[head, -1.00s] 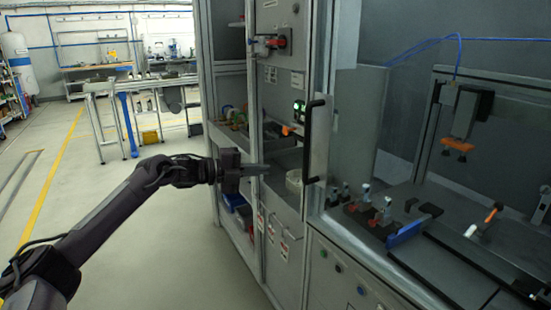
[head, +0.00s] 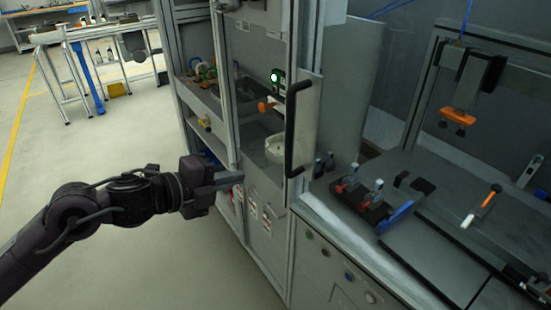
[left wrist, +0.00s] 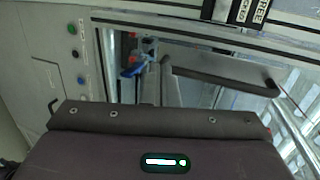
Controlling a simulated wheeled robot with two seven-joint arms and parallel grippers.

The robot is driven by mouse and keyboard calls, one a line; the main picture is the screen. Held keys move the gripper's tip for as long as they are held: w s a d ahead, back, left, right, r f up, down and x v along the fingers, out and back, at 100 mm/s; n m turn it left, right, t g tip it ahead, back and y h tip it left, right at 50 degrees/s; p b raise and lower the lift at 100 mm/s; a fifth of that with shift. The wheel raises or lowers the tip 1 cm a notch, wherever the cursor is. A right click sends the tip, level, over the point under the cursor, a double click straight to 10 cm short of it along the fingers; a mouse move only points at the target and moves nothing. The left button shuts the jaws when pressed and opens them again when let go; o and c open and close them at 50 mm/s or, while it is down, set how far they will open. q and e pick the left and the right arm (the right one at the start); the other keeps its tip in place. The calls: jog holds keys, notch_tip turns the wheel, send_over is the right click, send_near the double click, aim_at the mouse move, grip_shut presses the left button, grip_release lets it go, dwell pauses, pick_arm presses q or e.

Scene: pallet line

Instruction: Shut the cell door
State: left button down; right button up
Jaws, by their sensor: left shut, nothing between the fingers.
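The cell door is a clear panel (head: 345,100) with a metal edge strip and a long upright black handle (head: 291,130). It stands to the left of the cell's work surface (head: 445,195), and the cell's front on the right is uncovered. My left gripper (head: 238,180) is shut and empty. Its tips point right, left of the handle's lower end and apart from it in the picture. In the left wrist view the handle (left wrist: 220,80) lies across beyond my gripper's housing, which hides the fingertips. My right gripper is not in view.
A grey cabinet with shelves of parts (head: 205,95) stands behind my left gripper. Inside the cell are a clamp block with red tips (head: 360,200), a blue piece (head: 395,217) and a hanging orange tool (head: 458,117). The floor at left is clear.

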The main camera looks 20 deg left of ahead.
pick_arm(q)
jog(key=r+p+x, duration=0.1)
jog(key=p+x, duration=0.3)
jog(key=x, duration=0.9)
jog(key=shift+w, duration=0.15)
